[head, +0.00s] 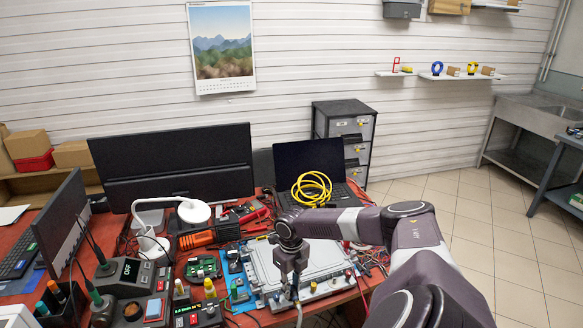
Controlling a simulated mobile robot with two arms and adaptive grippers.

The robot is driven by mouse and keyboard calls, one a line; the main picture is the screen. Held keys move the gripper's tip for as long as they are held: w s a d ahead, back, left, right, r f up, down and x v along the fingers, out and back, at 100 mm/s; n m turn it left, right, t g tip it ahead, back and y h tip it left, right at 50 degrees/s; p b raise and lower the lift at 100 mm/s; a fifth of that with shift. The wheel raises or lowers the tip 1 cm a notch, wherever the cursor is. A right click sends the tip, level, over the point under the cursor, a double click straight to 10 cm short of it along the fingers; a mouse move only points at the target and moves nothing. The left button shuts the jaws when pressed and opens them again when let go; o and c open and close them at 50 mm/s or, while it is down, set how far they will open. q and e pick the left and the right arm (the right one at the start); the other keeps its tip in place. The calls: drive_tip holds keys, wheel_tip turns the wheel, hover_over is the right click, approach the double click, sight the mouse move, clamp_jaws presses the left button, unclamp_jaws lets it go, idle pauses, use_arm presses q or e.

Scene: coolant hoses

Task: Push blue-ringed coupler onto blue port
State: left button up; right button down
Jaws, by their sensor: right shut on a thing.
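My right gripper (294,287) points down at the front edge of a silver cold-plate unit (325,257) on the red workbench. It is shut on the end of a grey hose (299,314), which hangs down below the fingers past the bench edge. The coupler at the hose end is mostly hidden by the fingers, and I cannot make out its blue ring. Small fittings (333,283) line the unit's front edge to the right of the gripper. I cannot tell which port is blue, nor whether the coupler touches one. My left gripper is not in view.
Left of the unit are a green circuit board (201,267), an orange-handled tool (196,239), a white lamp (194,211) and control boxes (130,277). Behind stand a laptop (312,165) with a yellow cable coil (311,188). Loose wires lie to the right.

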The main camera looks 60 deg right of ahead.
drive_tip(key=shift+w+f, duration=0.1)
drive_tip(key=shift+f, duration=0.15)
idle(0.6)
drive_tip(key=c, duration=1.7)
unclamp_jaws()
drive_tip(key=shift+o, duration=1.3)
drive_tip(key=shift+d, duration=0.1)
drive_tip(key=shift+r, duration=0.1)
